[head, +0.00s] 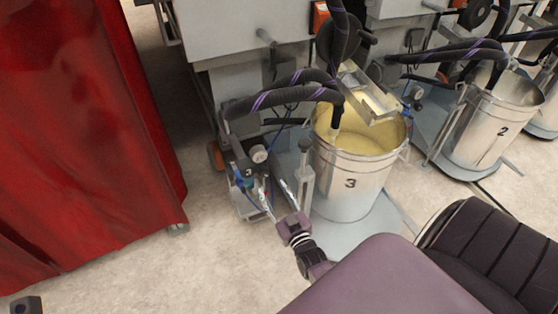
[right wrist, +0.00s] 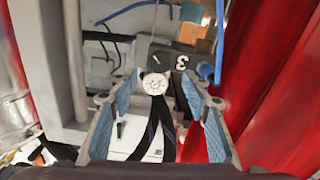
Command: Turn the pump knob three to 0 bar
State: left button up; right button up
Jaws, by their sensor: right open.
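Pump three (head: 243,174), a small unit marked 3 with blue fittings, stands left of the bucket marked 3 (head: 350,185). A small round white-faced gauge (head: 259,154) sits on it; the right wrist view shows the gauge face (right wrist: 154,84) beside the black plate marked 3 (right wrist: 182,62). I cannot clearly make out the pump knob. My right gripper (head: 274,190) is open and empty, its fingers pointing at the pump; in the right wrist view the gauge appears between the blue-padded fingers (right wrist: 160,90). A dark piece at the lower left edge may be my left gripper (head: 25,305).
A red curtain (head: 85,130) hangs left of the pump. Thick black hoses with purple stripes (head: 285,95) run above it to the bucket. A grey post (head: 304,175) stands close right of my right gripper. Bucket 2 (head: 490,125) is further right.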

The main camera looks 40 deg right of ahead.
jog(key=shift+v, duration=2.15)
